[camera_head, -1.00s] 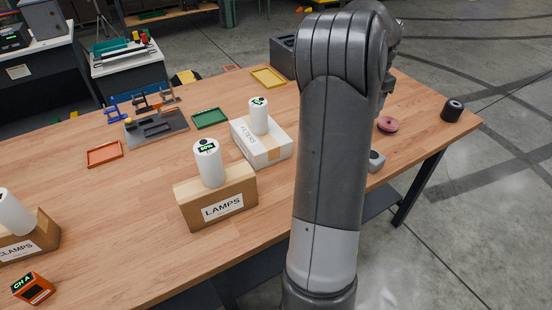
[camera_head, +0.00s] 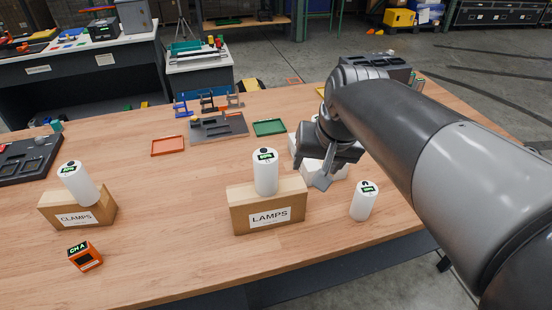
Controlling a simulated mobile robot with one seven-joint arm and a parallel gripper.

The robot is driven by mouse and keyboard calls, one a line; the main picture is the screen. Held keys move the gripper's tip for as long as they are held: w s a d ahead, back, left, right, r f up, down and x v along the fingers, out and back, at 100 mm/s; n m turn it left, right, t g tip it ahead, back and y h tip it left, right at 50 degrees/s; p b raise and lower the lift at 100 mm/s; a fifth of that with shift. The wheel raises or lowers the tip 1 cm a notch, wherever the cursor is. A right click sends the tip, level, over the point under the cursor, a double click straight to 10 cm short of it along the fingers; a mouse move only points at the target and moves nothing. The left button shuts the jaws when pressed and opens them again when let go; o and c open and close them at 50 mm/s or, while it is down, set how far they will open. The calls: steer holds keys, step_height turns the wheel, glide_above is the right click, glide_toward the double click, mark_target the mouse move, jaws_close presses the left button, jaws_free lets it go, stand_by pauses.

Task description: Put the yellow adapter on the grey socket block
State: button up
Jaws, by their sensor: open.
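I cannot pick out the yellow adapter for certain. A grey block with dark recesses (camera_head: 232,124) lies flat toward the back of the wooden table; I cannot tell whether it is the grey socket block. A small yellow spot shows at its left end, too small to name. My gripper (camera_head: 320,181) is open, pointing down in front of a white box (camera_head: 339,172) right of the LAMPS box. My gripper and wrist hide much of the white box. I see nothing held between the fingers, though the view between them is partly blocked.
A white cylinder (camera_head: 265,174) stands on the LAMPS box (camera_head: 239,212). Another white cylinder (camera_head: 363,203) stands right of it. The CLAMPS box (camera_head: 104,205) carries a leaning cylinder (camera_head: 80,185). An orange cube (camera_head: 88,261), red tray (camera_head: 167,154) and green tray (camera_head: 269,134) lie apart. The table's centre-left is clear.

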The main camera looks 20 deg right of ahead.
steer(key=s+a+f+n+t, duration=0.1)
steer(key=s+a+f+n, duration=0.1)
steer(key=s+a, duration=0.4)
steer(key=shift+f+n, duration=0.35)
steer(key=shift+n, duration=0.55)
steer(key=shift+s, duration=0.1)
